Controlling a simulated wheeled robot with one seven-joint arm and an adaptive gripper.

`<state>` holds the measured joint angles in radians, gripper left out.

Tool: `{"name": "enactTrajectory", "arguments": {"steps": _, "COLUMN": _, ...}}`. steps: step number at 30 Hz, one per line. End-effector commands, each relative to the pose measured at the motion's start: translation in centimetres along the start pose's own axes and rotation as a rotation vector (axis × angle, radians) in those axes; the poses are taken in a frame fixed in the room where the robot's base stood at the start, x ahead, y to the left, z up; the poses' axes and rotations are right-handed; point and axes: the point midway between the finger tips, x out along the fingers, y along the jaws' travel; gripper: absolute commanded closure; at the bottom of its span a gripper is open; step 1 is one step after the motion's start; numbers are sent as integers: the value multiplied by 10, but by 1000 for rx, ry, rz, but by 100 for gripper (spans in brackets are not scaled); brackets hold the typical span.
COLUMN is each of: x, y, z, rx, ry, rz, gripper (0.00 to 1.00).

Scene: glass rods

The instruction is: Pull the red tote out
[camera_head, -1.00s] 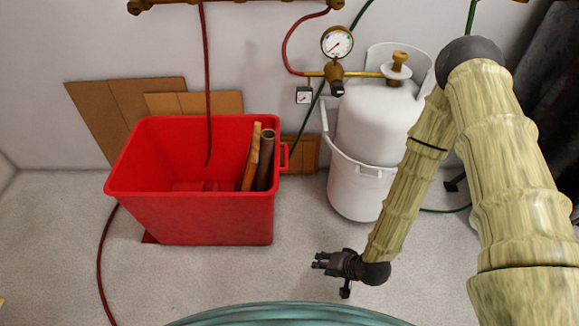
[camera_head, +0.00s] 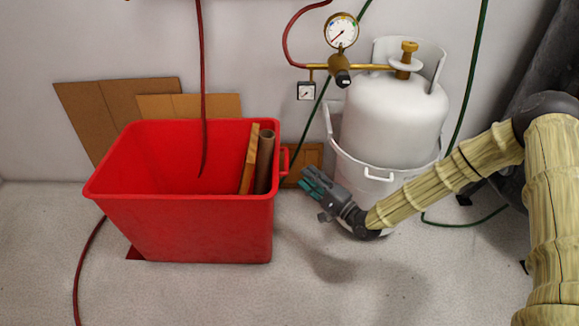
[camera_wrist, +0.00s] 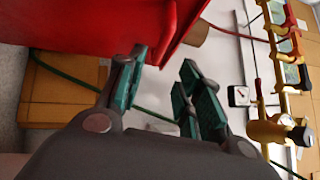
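The red tote (camera_head: 185,228) stands upright on the floor at the left in the head view. A wooden piece (camera_head: 249,160) and a brown tube (camera_head: 265,161) lean in its right end. A small red handle (camera_head: 284,160) sticks out of its right side. My gripper (camera_head: 312,180) is open and empty, just right of that handle and apart from it, in front of the gas cylinder. In the wrist view, my gripper (camera_wrist: 160,82) has its two teal-padded fingers spread, with the tote's red wall (camera_wrist: 110,25) beyond them at the top.
A white gas cylinder (camera_head: 393,125) in a white holder stands close behind my gripper, with a gauge (camera_head: 341,30) above. Cardboard (camera_head: 120,110) leans on the wall behind the tote. A red hose (camera_head: 201,90) hangs into the tote. The floor in front is clear.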

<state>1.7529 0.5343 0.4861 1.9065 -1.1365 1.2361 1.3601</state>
Motion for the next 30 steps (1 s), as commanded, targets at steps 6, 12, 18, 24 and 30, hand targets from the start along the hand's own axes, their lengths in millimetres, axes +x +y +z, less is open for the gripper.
{"name": "enactTrajectory", "arguments": {"steps": 6, "x": 36, "y": 4, "z": 0, "rx": -3, "ry": -2, "rz": 0, "gripper": 65}}
{"name": "enactTrajectory", "arguments": {"steps": 12, "x": 66, "y": 4, "z": 0, "rx": -2, "ry": 0, "rz": 1, "gripper": 65}}
{"name": "enactTrajectory", "arguments": {"steps": 18, "x": 84, "y": 2, "z": 0, "rx": -2, "ry": 0, "rz": 1, "gripper": 65}}
{"name": "enactTrajectory", "arguments": {"steps": 24, "x": 89, "y": 1, "z": 0, "rx": -1, "ry": 1, "rz": 3, "gripper": 65}}
{"name": "enactTrajectory", "arguments": {"steps": 30, "x": 89, "y": 1, "z": 0, "rx": -1, "ry": 1, "rz": 3, "gripper": 65}}
